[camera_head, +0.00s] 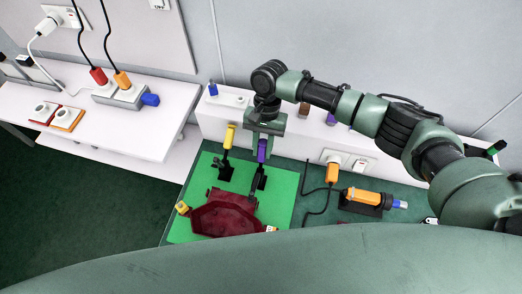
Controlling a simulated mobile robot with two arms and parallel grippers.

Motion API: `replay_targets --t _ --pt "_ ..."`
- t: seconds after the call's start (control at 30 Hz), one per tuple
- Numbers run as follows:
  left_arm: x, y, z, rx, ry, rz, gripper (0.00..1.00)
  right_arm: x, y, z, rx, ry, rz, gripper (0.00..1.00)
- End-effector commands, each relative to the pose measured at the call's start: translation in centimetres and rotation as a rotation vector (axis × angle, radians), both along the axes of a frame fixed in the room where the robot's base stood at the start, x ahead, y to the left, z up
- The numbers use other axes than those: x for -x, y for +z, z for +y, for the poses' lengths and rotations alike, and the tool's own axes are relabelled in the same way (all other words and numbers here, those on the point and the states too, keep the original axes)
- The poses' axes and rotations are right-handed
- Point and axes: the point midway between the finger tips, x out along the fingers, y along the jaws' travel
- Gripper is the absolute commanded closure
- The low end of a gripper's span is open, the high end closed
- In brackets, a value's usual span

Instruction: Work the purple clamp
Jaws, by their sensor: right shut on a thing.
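The purple clamp (262,150) stands upright on the green mat (278,207), its black base (259,182) below the purple handle. My right gripper (264,137) reaches down over it from above and is shut on the purple handle. A clamp with a yellow handle (229,136) stands just to the left on its own black base. A dark red tail lamp part (224,215) lies on the mat in front of both clamps. My left gripper is not in view.
An orange tool (362,196) in a black holder lies right of the mat, near a plugged-in orange plug (332,172). A white ledge (300,130) runs behind the mat. A white bench (120,125) with sockets and plugs is at the left.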

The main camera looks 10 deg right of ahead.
Motion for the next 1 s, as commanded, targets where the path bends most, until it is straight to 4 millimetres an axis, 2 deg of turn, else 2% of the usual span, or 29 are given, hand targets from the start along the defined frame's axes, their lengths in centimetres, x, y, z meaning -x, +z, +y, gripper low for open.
replay_targets --t 0.3,0.5,1.0 --pt "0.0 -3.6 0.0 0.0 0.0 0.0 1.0 -1.8 -1.2 -0.6 -0.086 -0.003 0.198 1.0" --pt "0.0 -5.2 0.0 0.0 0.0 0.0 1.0 -2.3 -1.4 -0.8 -0.116 0.0 0.272 1.0" --pt "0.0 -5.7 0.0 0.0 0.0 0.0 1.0 -2.6 -1.1 -1.0 -0.129 0.001 0.307 1.0"
